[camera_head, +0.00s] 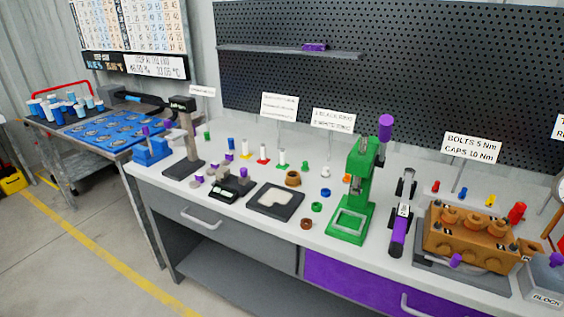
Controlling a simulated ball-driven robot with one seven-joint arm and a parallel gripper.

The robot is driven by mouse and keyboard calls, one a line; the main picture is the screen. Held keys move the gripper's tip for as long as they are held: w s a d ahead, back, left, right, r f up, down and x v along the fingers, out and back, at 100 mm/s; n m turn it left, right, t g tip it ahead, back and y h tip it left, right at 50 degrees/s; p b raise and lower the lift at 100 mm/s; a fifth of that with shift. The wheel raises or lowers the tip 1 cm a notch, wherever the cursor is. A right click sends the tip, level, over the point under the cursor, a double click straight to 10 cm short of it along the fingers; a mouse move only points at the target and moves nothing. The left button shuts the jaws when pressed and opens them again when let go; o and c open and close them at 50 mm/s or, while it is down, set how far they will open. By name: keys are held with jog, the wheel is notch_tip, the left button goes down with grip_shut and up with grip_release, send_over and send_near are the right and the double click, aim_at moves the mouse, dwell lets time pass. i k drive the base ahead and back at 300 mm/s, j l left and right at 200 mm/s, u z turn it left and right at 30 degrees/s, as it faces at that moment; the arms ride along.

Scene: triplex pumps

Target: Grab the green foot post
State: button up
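The green foot post (281,157) is a small white upright post on a green foot. It stands on the light grey bench top, at the right end of a short row. To its left are a similar post with a red foot (264,153) and one with a yellow foot (246,149). The green foot post is in clear view, with nothing seen touching it. My gripper is not in view.
A dark tray (285,211) lies in front of the post, with a brown ring (292,179) close by. A green press (352,195) stands to the right and a dark stand (186,140) to the left. Sign cards on thin rods rise behind.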

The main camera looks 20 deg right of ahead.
aim_at(282, 164)
jog(key=i+j, duration=0.3)
jog(key=j, duration=0.15)
jog(key=i+j+z, duration=0.1)
jog(key=i+j, duration=0.2)
jog(key=j, duration=0.15)
